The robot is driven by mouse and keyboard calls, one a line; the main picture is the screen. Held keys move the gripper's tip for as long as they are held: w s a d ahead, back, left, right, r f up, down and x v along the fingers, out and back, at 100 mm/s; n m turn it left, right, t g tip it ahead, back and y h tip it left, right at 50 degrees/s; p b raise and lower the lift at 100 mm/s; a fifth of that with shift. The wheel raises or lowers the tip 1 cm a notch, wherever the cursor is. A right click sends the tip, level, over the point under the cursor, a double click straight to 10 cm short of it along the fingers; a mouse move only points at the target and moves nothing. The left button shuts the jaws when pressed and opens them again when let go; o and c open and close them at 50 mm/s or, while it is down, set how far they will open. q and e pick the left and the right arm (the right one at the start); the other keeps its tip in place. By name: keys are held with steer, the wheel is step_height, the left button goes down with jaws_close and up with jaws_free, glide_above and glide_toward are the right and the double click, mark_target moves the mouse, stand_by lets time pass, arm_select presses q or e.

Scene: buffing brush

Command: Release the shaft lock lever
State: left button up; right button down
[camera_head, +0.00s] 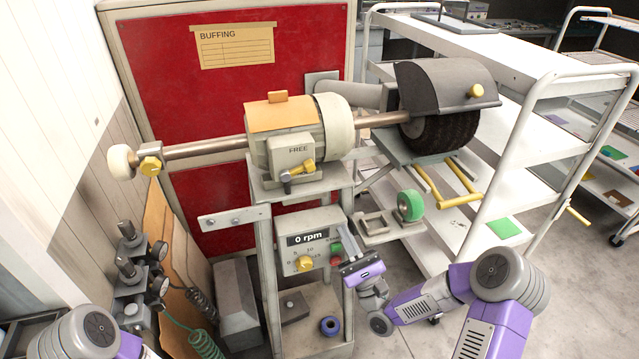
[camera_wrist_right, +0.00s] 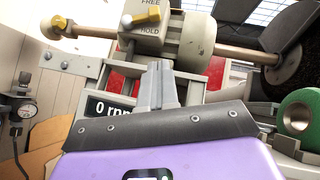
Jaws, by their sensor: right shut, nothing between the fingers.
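The shaft lock lever (camera_head: 303,168) is a small yellow handle with a dark grey end, low on the front of the grey motor housing box, under a FREE label. In the right wrist view the yellow lever (camera_wrist_right: 147,17) sits between the words FREE and HOLD; I cannot tell which setting it is on. My right gripper (camera_head: 341,235) is below and to the right of the lever, in front of the panel's right edge and apart from the lever. In the wrist view its fingers (camera_wrist_right: 157,82) are together and empty. My left gripper is out of view.
The control box (camera_head: 306,243) reads 0 rpm and has a yellow knob. A green wheel (camera_head: 410,205) lies on a small shelf to the right. A hooded black brush (camera_head: 440,130) is on the shaft. A white cart (camera_head: 500,110) stands right.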

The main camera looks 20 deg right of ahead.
mark_target(313, 169)
steer(key=x, duration=1)
steer(key=shift+r, duration=0.1)
steer(key=shift+a+r, duration=0.35)
steer(key=shift+r, duration=0.5)
steer(key=shift+a+r, duration=0.35)
steer(key=shift+r, duration=0.55)
steer(key=shift+r+n, duration=0.1)
steer(key=shift+n, duration=0.2)
steer(key=shift+d+r+n+g+y, duration=0.1)
steer(key=shift+r+n+g+y, duration=0.05)
steer(key=shift+n+g+y, duration=0.35)
